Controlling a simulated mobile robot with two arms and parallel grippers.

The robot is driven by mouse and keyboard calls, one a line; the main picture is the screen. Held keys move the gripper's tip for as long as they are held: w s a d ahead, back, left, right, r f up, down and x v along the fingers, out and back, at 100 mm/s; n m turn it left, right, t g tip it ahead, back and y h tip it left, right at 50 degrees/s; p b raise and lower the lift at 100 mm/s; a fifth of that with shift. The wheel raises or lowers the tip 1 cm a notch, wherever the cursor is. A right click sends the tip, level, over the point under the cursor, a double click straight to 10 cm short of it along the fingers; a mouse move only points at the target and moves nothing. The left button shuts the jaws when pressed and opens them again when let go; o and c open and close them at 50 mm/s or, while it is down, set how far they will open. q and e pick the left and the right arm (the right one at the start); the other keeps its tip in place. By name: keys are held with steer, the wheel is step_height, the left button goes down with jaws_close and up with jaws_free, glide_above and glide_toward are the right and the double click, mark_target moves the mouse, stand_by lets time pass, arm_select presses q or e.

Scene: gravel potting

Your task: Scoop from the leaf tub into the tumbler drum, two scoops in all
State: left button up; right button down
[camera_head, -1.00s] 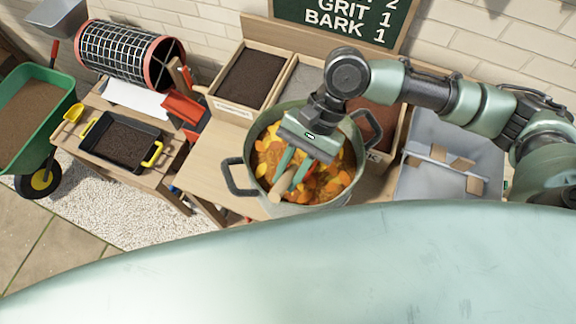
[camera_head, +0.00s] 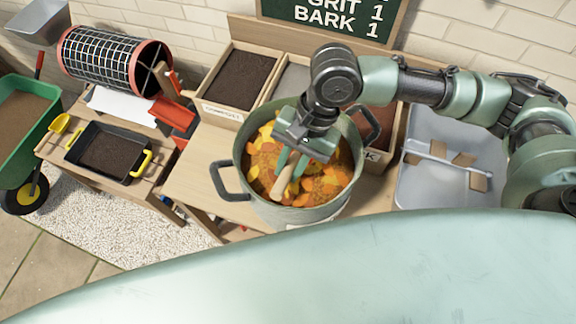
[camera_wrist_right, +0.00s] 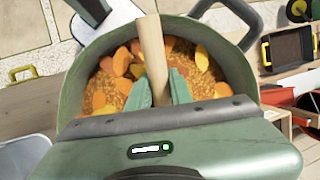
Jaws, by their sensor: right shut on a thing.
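The leaf tub (camera_head: 305,214), a green-grey pot with two dark handles, stands on the wooden bench and holds orange and yellow leaves (camera_head: 322,187). My right gripper (camera_head: 292,168) is over the tub, shut on a wooden handle (camera_head: 283,184). In the right wrist view the handle (camera_wrist_right: 152,45) stands between the fingers (camera_wrist_right: 161,92). The scoop's head is hidden below the gripper and among the leaves. The tumbler drum (camera_head: 105,58), a black mesh cylinder with red-orange end rings, is at the upper left. My left gripper is not in view.
A black tray (camera_head: 108,150) with yellow handles and soil stands on the low table at left, next to a yellow scoop (camera_head: 60,123). A green wheelbarrow (camera_head: 40,130) is at far left. A grey bin (camera_head: 440,185) is right of the tub, wooden soil boxes (camera_head: 240,80) behind it.

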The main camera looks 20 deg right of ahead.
steer(key=shift+s+a+r+t+h+p, duration=0.25)
steer(key=shift+r+t+p, duration=0.2)
steer(key=shift+p, duration=0.3)
steer(key=shift+s+r+t+h+p, duration=0.15)
steer(key=shift+r+t+h+p, duration=0.25)
steer(key=shift+p, duration=0.35)
steer(key=shift+r, duration=0.15)
steer(key=shift+s+a+r+t+p, duration=0.15)
steer(key=shift+r+t+p, duration=0.1)
steer(key=shift+r+p, duration=0.5)
steer(key=shift+t+h, duration=0.55)
steer(key=shift+t, duration=0.05)
steer(key=shift+s+a+r, duration=0.2)
steer(key=shift+s+r, duration=0.05)
steer(key=shift+r, duration=0.8)
steer(key=shift+s+a+r, duration=0.15)
steer(key=shift+s+r, duration=0.1)
steer(key=shift+r, duration=0.85)
steer(key=shift+s+a+r, duration=0.2)
steer(key=shift+s+r, duration=0.05)
steer(key=shift+r, duration=0.8)
